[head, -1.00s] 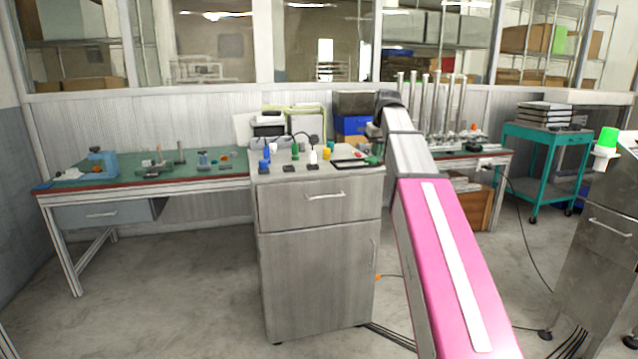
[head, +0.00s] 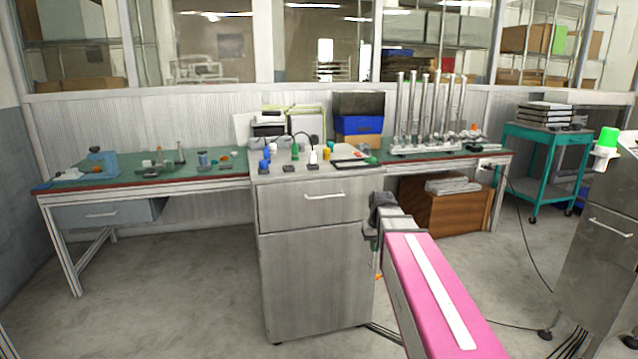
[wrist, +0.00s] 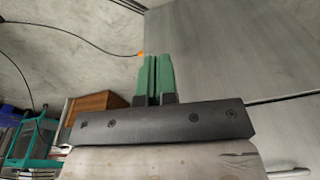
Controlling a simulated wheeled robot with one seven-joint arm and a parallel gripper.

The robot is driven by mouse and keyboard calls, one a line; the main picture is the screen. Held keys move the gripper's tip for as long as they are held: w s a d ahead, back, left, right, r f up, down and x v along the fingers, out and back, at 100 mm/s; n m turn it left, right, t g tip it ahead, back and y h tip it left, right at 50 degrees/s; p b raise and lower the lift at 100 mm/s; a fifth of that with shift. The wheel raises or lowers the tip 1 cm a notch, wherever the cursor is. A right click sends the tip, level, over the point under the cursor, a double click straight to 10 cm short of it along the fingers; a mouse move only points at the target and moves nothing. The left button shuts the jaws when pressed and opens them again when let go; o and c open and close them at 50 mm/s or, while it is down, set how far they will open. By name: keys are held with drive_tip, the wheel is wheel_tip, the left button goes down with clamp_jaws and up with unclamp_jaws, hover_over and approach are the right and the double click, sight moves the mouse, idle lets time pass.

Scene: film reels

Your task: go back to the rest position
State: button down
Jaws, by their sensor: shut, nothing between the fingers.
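My gripper shows in the wrist view as two green fingers (wrist: 155,78) standing side by side, shut, with nothing between them. The grey cabinet side and the concrete floor lie beyond the fingertips. In the head view my pink arm comes up from the lower right, and its dark wrist end is beside the right side of the metal cabinet (head: 318,270), below its top. The fingers are hard to make out there.
The cabinet top carries several small coloured items. A green-topped bench (head: 140,180) stands left. A brown box (head: 440,212) is under the right bench. A teal cart (head: 545,150) stands farther right. Cables run over the floor. Open floor lies right of the cabinet.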

drive_tip(key=s+f+m+g, duration=0.1)
drive_tip(key=s+f, duration=1.4)
drive_tip(key=f, duration=0.1)
drive_tip(key=shift+s+a, duration=0.15)
drive_tip(key=shift+f, duration=0.1)
